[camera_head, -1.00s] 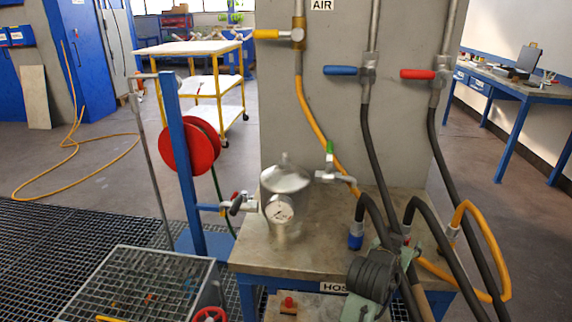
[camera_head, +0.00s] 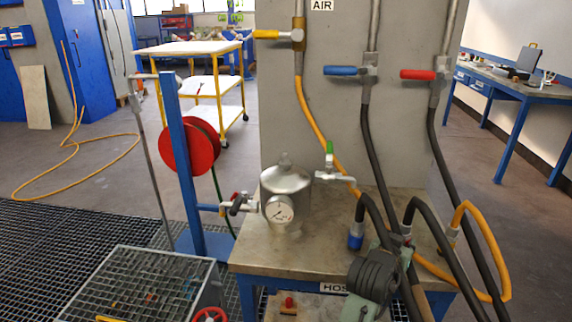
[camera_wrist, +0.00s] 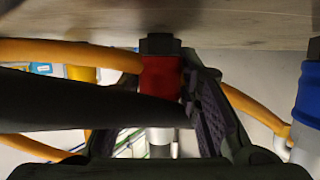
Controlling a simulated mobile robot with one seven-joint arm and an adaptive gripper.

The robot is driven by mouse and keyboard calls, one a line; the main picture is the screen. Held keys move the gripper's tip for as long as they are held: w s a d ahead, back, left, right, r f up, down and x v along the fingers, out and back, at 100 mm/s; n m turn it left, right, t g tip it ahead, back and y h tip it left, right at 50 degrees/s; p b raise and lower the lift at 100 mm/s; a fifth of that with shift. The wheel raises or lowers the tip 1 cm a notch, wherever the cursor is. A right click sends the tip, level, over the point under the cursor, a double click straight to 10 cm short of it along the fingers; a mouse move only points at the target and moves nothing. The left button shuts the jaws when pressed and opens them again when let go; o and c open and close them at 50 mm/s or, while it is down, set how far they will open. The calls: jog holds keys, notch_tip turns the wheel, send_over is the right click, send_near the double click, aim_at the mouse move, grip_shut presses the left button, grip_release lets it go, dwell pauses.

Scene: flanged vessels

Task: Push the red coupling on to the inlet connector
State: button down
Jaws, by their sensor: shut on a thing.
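The red coupling (camera_wrist: 162,78) is upright in the middle of the wrist view, with a dark end above it and a pale metal part below. My gripper (camera_wrist: 178,110) is around it. Its right finger shows beside the coupling; a black hose crosses in front on the left and hides part of the grip. In the head view my gripper (camera_head: 398,240) is low at the table's right side, by the hose ends. The steel vessel (camera_head: 287,190) with a round gauge stands on the table to its left. I cannot tell which fitting is the inlet connector.
A blue coupling (camera_head: 356,236) on a black hose stands left of my gripper; it also shows in the wrist view (camera_wrist: 308,100). An orange hose (camera_head: 490,240) loops at the right. Black hoses hang from the panel. The table (camera_head: 330,255) is clear between vessel and blue coupling.

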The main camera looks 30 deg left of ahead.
aim_at(405, 226)
jog(key=shift+r, duration=0.25)
dwell(0.4)
jog(key=shift+r+p, duration=1.95)
jog(key=shift+r, duration=0.5)
jog(key=shift+f, duration=0.1)
